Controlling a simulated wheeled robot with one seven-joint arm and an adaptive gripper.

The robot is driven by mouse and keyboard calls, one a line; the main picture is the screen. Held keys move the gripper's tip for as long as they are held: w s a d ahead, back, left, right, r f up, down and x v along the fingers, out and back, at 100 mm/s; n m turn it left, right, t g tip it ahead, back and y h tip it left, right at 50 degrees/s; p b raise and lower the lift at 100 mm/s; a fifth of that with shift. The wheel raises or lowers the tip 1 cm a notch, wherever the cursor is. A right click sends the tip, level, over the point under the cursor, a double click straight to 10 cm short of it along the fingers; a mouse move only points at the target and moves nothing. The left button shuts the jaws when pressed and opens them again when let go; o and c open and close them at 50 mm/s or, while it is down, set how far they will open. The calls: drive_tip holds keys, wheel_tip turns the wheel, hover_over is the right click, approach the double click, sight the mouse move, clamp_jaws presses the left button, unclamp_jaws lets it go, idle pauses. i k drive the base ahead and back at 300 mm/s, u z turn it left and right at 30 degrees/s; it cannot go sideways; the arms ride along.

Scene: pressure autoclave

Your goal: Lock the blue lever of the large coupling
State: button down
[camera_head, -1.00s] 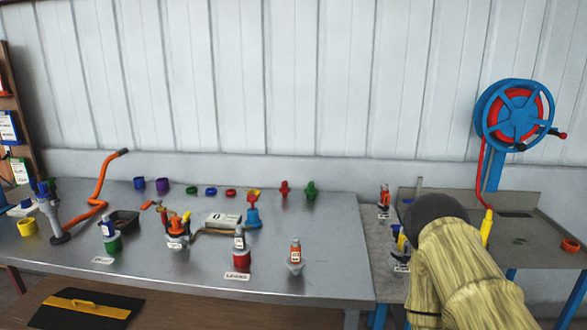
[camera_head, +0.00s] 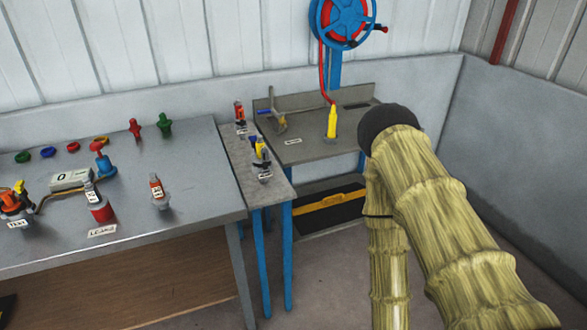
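On the right-hand grey bench stands a fitting with a blue bar across it (camera_head: 276,117). On the narrow table a yellow and black fitting with a blue part (camera_head: 260,150) stands behind a small label. Both are small in the picture, so I cannot tell which is the large coupling or how its lever is set. My arm, in a tan sleeve with a dark rounded end, is at the right, in front of the right-hand bench and to the right of both fittings. My gripper's fingers do not show.
A yellow nozzle (camera_head: 332,121) stands on the right-hand bench under the blue hose reel (camera_head: 342,20). A red fitting (camera_head: 240,113) stands at the back of the narrow table (camera_head: 237,157). The large metal table (camera_head: 150,222) at left holds several fittings. Bare floor lies in front.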

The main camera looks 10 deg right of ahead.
sight(252, 138)
drive_tip(key=z, duration=0.5)
drive_tip(key=i, duration=1.4)
drive_tip(key=u, duration=0.2)
